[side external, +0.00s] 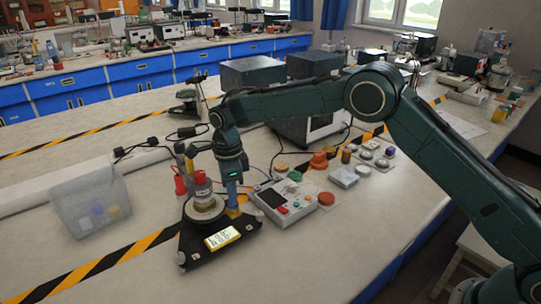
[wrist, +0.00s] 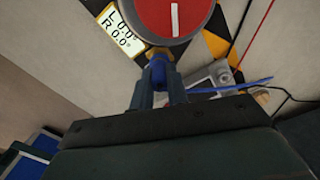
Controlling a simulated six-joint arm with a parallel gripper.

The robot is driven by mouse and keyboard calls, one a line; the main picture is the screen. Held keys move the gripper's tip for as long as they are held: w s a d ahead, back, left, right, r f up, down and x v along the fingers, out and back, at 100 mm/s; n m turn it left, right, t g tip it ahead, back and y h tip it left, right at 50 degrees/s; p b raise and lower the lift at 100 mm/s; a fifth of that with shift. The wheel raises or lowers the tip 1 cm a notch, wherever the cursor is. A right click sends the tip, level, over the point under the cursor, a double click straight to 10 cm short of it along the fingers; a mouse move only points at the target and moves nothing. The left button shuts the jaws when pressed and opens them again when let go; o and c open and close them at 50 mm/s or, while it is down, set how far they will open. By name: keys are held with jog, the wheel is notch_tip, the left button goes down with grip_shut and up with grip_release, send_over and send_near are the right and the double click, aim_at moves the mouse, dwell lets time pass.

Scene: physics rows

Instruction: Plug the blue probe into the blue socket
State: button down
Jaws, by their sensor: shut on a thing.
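My gripper (side external: 231,180) points down at the right side of a black triangular stand (side external: 195,247). In the wrist view my gripper (wrist: 158,85) is shut on the blue probe (wrist: 158,68), whose blue body shows between the fingers. In the side view the blue probe (side external: 232,195) is a narrow upright blue piece below the gripper. A blue cable (wrist: 232,87) runs off to the right in the wrist view. A grey box (side external: 286,203) with a screen and buttons stands to the right of the gripper. I cannot make out the blue socket; the probe's tip is hidden.
The stand carries a round dial (side external: 204,208) and a yellow-framed display (side external: 222,238). A red probe (side external: 180,185) is upright at its left. Several coloured knobs and a red disc (side external: 326,198) lie right. The front table is clear.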

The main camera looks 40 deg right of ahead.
jog(key=shift+f, duration=0.35)
dwell(0.4)
jog(key=c, duration=1.1)
grip_release()
jog(key=shift+o, duration=0.2)
jog(key=shift+r, duration=0.15)
jog(key=shift+r, duration=3.65)
